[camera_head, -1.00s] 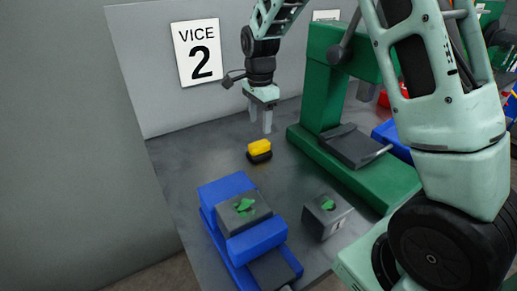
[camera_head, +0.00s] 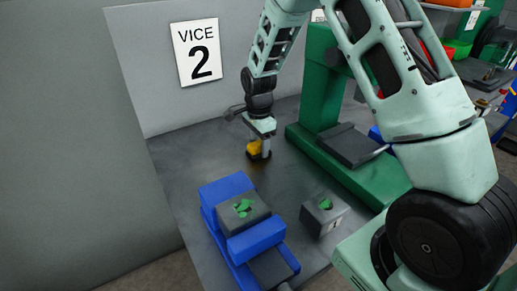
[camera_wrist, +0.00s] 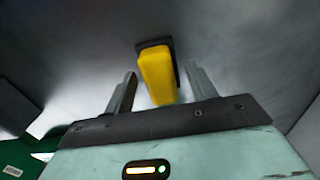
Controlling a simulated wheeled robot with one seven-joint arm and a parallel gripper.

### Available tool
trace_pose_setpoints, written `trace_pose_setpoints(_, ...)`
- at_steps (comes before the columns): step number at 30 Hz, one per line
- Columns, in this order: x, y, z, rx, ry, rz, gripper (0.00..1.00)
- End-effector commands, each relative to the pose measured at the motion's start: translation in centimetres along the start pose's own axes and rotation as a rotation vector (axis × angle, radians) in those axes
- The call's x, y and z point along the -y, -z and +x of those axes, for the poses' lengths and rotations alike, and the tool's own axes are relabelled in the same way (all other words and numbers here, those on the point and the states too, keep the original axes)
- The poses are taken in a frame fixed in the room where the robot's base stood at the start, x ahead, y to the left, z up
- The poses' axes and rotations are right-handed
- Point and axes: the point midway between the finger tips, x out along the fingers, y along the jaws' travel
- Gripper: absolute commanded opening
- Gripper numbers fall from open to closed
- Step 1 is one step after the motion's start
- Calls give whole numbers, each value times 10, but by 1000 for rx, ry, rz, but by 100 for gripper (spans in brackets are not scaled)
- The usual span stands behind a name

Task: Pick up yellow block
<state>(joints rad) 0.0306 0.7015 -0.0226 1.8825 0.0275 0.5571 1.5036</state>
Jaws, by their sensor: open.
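The yellow block (camera_head: 254,147) stands on a small black base (camera_head: 258,156) on the grey table, behind the blue vice. My gripper (camera_head: 262,147) is down at the block, and its fingers partly hide the block in the head view. In the wrist view, the yellow block (camera_wrist: 157,77) is in front of and between the two open fingers of my gripper (camera_wrist: 160,88). Gaps show on both sides, and neither finger appears to touch it. The black base (camera_wrist: 172,50) shows behind the block.
A blue vice (camera_head: 243,225) holds a grey block with a green mark. A similar grey block (camera_head: 324,214) stands to its right. A green press (camera_head: 345,160) stands at the right. A grey panel with a "VICE 2" sign (camera_head: 197,51) rises behind. The table's left part is clear.

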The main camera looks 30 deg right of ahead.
Motion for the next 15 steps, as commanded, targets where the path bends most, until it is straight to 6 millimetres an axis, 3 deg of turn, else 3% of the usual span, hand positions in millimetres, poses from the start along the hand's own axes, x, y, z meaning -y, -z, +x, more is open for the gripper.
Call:
trace_pose_setpoints(1, 0, 0, 0, 0, 0, 0, 51)
trace_pose_setpoints(6, 0, 0, 0, 0, 0, 0, 6)
trace_pose_setpoints(15, 0, 0, -2, 0, 1, -1, 6)
